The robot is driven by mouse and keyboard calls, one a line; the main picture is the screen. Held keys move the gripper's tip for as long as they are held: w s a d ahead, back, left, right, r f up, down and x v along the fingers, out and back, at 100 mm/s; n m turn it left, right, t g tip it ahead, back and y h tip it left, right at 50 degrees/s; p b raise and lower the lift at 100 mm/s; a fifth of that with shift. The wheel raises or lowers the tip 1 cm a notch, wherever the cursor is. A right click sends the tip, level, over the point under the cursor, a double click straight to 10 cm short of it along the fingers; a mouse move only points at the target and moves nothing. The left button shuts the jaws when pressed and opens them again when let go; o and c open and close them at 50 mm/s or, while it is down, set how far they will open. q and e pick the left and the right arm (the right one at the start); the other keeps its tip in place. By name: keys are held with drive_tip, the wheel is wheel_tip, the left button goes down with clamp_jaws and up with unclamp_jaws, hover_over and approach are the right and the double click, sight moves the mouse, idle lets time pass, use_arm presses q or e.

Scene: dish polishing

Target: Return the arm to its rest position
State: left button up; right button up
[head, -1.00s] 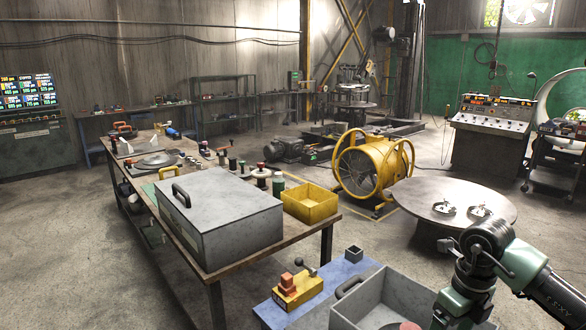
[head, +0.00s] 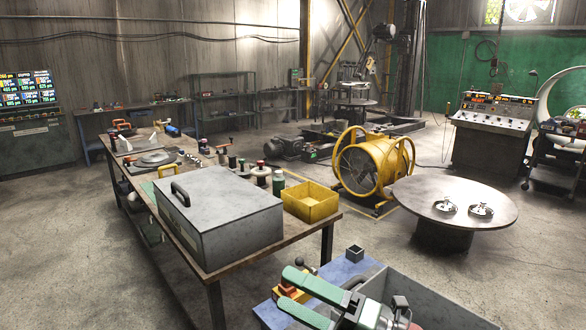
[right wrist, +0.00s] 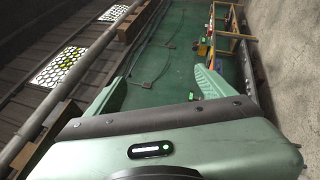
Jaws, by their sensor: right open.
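My right gripper (head: 284,288) is at the bottom middle of the head view, over the blue bench and the grey open bin. Its two green fingers point left and stand apart, with nothing between them. In the right wrist view the fingers (right wrist: 163,88) are also spread and empty, with a green floor or wall area, cables and a roof structure far beyond them. My left gripper is not in view.
The grey open bin (head: 440,296) and blue bench (head: 350,268) lie around my right gripper. A wooden table holds a grey toolbox (head: 220,215) and a yellow bin (head: 312,203). A round table (head: 410,193) carries two small dishes (head: 481,210). Bare floor lies between.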

drive_tip(key=w+d+f+m+t+h, duration=0.2)
drive_tip(key=w+d+m+t+h, duration=0.2)
drive_tip(key=d+m+t+h, duration=1.1)
drive_tip(key=s+d+f+m+g+h, duration=0.2)
drive_tip(key=f+m+g, duration=0.2)
drive_tip(key=f+m, duration=0.35)
drive_tip(key=s+d+f+m+g+h, duration=0.3)
drive_tip(key=f+m+g, duration=0.25)
drive_tip(key=f, duration=0.25)
drive_tip(key=s+f+m+g+y, duration=0.1)
drive_tip(key=s+f+m+g, duration=0.1)
drive_tip(key=s+f+g, duration=0.65)
drive_tip(key=s+f+m+g, duration=0.2)
drive_tip(key=s+f, duration=0.4)
drive_tip(key=s, duration=0.7)
wheel_tip(320, 180, down, 29)
drive_tip(key=s+g+b, duration=0.1)
drive_tip(key=s+b, duration=0.1)
drive_tip(key=b, duration=0.3)
drive_tip(key=s+d+f+b, duration=0.1)
drive_tip(key=s+f+b, duration=0.1)
drive_tip(key=s+f, duration=0.6)
drive_tip(key=s+d+f+g+b, duration=0.1)
drive_tip(key=s+d+f+b, duration=0.1)
drive_tip(key=s+f, duration=0.7)
wheel_tip(320, 180, down, 6)
drive_tip(key=shift+f+b, duration=0.15)
drive_tip(key=shift+b, duration=0.35)
